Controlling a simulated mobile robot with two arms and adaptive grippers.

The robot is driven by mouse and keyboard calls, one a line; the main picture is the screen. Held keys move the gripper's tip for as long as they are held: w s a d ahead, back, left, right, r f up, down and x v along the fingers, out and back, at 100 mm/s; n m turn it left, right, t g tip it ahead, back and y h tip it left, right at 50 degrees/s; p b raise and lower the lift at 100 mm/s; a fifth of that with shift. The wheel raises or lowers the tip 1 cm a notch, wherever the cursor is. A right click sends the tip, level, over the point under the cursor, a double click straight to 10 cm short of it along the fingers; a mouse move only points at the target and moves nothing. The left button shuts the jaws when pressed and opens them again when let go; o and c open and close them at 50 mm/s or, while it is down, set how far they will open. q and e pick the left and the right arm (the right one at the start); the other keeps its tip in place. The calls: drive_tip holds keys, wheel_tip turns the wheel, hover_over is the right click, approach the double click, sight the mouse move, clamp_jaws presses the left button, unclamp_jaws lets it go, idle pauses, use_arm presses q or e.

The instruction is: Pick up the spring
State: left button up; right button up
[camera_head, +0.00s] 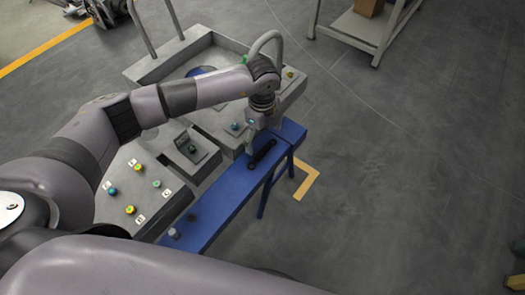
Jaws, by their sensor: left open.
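A dark, elongated part, which looks like the spring (263,153), lies on the blue bench (225,193) near its far end. It lies at a slant along the bench top. My left gripper (251,148) points down just left of the dark part, close to it. Its fingers are small in the view and partly merge with the bench behind them; it is open. Whether a finger touches the part cannot be told. My right gripper is out of view.
A grey console with coloured buttons (137,167) stands along the bench's left side. Small cylindrical pieces (174,234) stand on the bench's near end. A metal cart (368,28) stands at the back right. The grey floor (400,190) right of the bench is largely clear.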

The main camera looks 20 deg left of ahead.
sight(263, 150)
use_arm(q)
drive_tip(key=f, duration=0.4)
drive_tip(key=shift+s+d, duration=0.15)
drive_tip(key=shift+s, duration=0.2)
drive_tip(key=shift+f, duration=0.65)
drive_tip(key=shift+c, duration=0.4)
drive_tip(key=c, duration=1.2)
drive_tip(key=shift+o, duration=0.2)
drive_tip(key=shift+r, duration=0.1)
